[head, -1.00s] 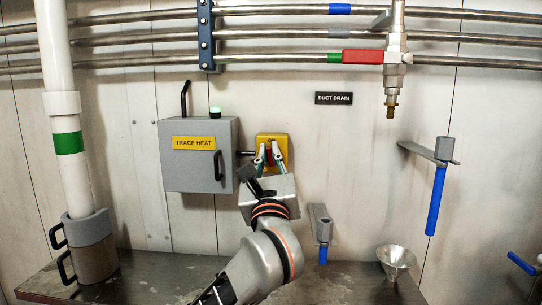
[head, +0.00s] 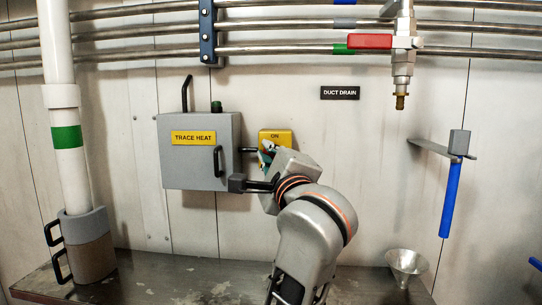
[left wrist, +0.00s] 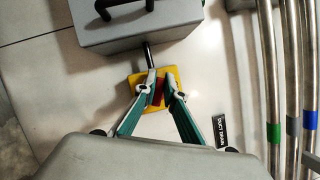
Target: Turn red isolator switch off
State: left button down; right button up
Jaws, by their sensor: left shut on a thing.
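The isolator is a yellow box (head: 283,137) on the wall, just right of the grey trace heat cabinet; "ON" is marked at its top. Its red switch handle (left wrist: 158,92) shows between my fingers in the left wrist view. My left gripper (head: 267,155) is at the front of the box, shut on the red handle, its wrist tilted over to the right. It also shows in the left wrist view (left wrist: 161,90), with teal fingers either side of the handle. In the head view, my gripper hides the handle. My right gripper is not in view.
The trace heat cabinet (head: 198,165) has a black door handle and a dark green lamp (head: 216,107) on top. A steel bench (head: 190,290) runs below, with a funnel (head: 405,264) at right. A blue-handled lever (head: 449,200) and pipes (head: 270,50) are on the wall.

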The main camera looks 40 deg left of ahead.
pick_arm(q)
jog(key=shift+f+n+g+h+b, duration=0.1)
jog(key=shift+n+g+h+b, duration=0.15)
jog(key=shift+n, duration=0.6)
jog(key=shift+f+n+g+h+b, duration=0.15)
jog(key=shift+n+g, duration=0.2)
jog(key=shift+n, duration=0.45)
jog(key=shift+f+n+g+h+b, duration=0.1)
jog(key=shift+n+g+h, duration=0.15)
jog(key=shift+n, duration=0.6)
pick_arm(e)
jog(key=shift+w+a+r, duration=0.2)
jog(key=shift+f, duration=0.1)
pick_arm(q)
jog(key=c, duration=2.1)
grip_release()
jog(key=shift+c, duration=0.2)
jog(key=shift+s, duration=0.1)
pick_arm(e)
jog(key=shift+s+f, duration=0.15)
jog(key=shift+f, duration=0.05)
pick_arm(q)
jog(key=shift+r, duration=0.1)
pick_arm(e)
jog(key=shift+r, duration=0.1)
